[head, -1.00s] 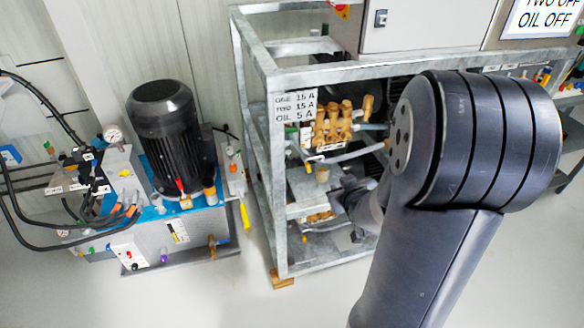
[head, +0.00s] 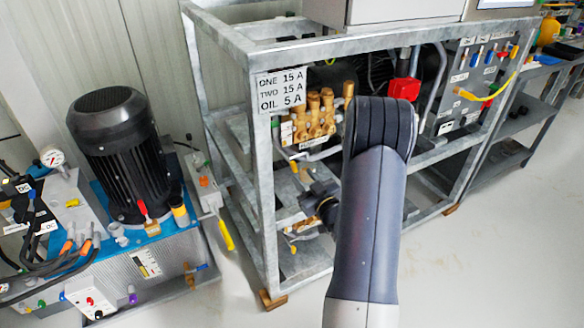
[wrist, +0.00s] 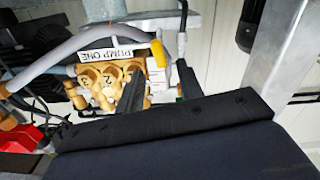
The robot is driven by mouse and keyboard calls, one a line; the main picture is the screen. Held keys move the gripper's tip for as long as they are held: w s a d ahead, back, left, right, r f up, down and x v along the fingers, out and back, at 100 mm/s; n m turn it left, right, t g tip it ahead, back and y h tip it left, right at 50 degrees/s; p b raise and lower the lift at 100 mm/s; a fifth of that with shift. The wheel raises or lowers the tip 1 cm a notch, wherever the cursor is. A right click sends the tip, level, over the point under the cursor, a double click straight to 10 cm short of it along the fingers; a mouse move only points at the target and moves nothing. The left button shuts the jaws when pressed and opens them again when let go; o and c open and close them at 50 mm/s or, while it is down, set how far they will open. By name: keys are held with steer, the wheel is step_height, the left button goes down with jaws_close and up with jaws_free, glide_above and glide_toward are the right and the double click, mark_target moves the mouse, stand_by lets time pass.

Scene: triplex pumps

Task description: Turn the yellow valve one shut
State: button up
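A yellow valve handle (wrist: 160,53) shows in the wrist view, beside the brass pump (wrist: 105,80) with the PUMP ONE label (wrist: 111,56). My gripper (wrist: 162,72) is open, with its two black fingers apart. The handle appears between and beyond the fingertips; no contact is visible, and the distance is hard to tell. In the head view, the brass pump (head: 318,115) sits inside the grey metal frame. A small yellow handle (head: 294,167) shows below it. My gripper is partly hidden by my arm there.
Frame posts and rails (head: 262,190) surround the pump closely. Grey hoses (wrist: 60,58) run past it in the wrist view. A red box (head: 404,90) is right of the pump.

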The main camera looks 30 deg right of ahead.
mark_target(295, 168)
steer(key=w, duration=0.7)
steer(key=shift+a, duration=0.1)
steer(key=shift+c, duration=0.4)
jaws_close()
